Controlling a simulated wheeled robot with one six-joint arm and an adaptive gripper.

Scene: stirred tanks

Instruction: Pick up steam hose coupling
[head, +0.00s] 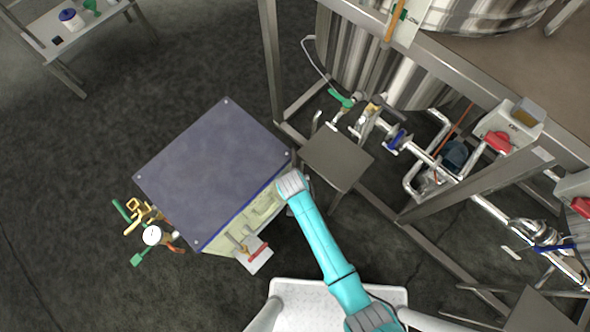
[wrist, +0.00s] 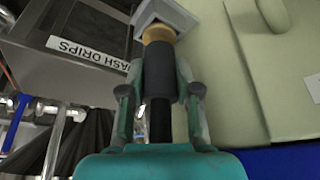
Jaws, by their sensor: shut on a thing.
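My gripper (wrist: 160,98) is shut on a dark cylindrical piece with a brass-coloured collar, which I take as the steam hose coupling (wrist: 159,68). One finger lies on each side of its black body. A grey square-edged piece sits at the collar's far end; I cannot tell whether it is part of the coupling or a holder. In the head view my gripper is hidden beneath my wrist, between the cream front of the dark-topped cabinet (head: 215,165) and a small grey stand (head: 336,158). The coupling cannot be made out there.
Pipes and valves (head: 400,140) run under the tank platform at right. Valve fittings (head: 140,215) stick out at the cabinet's left. A bench (head: 60,40) stands at upper left; floor between is clear.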

